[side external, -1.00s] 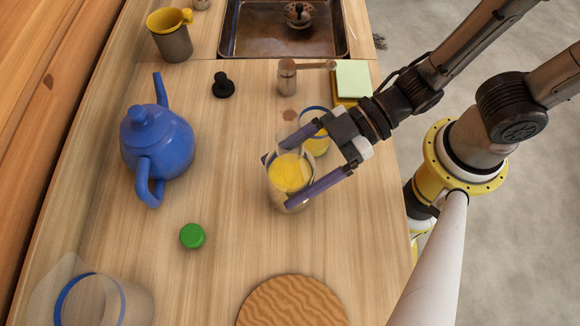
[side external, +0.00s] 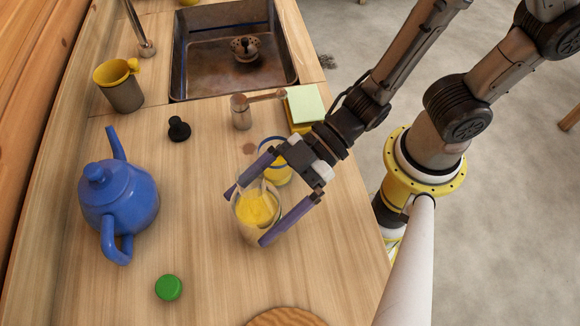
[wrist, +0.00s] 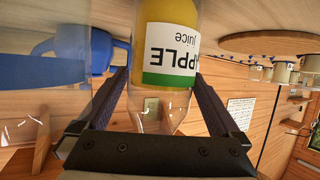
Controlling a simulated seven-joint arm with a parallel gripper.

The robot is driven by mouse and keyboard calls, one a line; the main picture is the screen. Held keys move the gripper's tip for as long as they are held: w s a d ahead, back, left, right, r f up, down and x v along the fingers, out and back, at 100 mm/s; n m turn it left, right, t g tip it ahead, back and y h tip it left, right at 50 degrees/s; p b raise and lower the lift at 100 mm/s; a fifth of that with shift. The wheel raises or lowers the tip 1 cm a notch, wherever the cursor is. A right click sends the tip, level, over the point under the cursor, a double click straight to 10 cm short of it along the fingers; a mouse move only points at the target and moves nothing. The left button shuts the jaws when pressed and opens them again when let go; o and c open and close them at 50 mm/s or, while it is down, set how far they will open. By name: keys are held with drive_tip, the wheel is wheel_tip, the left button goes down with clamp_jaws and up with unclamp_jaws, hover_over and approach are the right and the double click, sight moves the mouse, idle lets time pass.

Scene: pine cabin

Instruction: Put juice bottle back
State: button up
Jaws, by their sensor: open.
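The juice bottle (side external: 258,212) is clear, with yellow juice inside, and stands on the wooden counter. My gripper (side external: 248,216) is open, with one purple finger on each side of the bottle. In the wrist view the gripper (wrist: 160,78) also has its fingers on both sides; whether they touch the bottle I cannot tell. A green cap (side external: 168,288) lies on the counter, apart from the bottle.
A blue-rimmed glass with yellow contents (side external: 276,172) stands close behind the bottle, partly hidden by my gripper. A blue teapot (side external: 118,200) is at left.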

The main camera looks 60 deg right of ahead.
drive_tip(key=v, duration=1.2)
drive_tip(key=shift+d, duration=0.1)
drive_tip(key=w+d+r+m+t+h, duration=0.3)
drive_tip(key=w+d+m+t+h, duration=0.15)
drive_tip(key=w+d, duration=0.2)
drive_tip(key=w+d+r+m+t+h, duration=0.2)
drive_tip(key=w+d+m+t+h, duration=0.1)
drive_tip(key=w+d+h, duration=0.4)
drive_tip(key=s+d+r+m+g+h, duration=0.2)
drive_tip(key=s+d+m, duration=0.25)
drive_tip(key=d, duration=0.45)
drive_tip(key=s+a+m+g, duration=0.1)
drive_tip(key=s+m+g, duration=0.1)
drive_tip(key=s+g, duration=0.2)
drive_tip(key=s+y, duration=0.1)
drive_tip(key=s, duration=0.2)
drive_tip(key=shift+s+a+r+m, duration=0.3)
drive_tip(key=shift+a, duration=0.05)
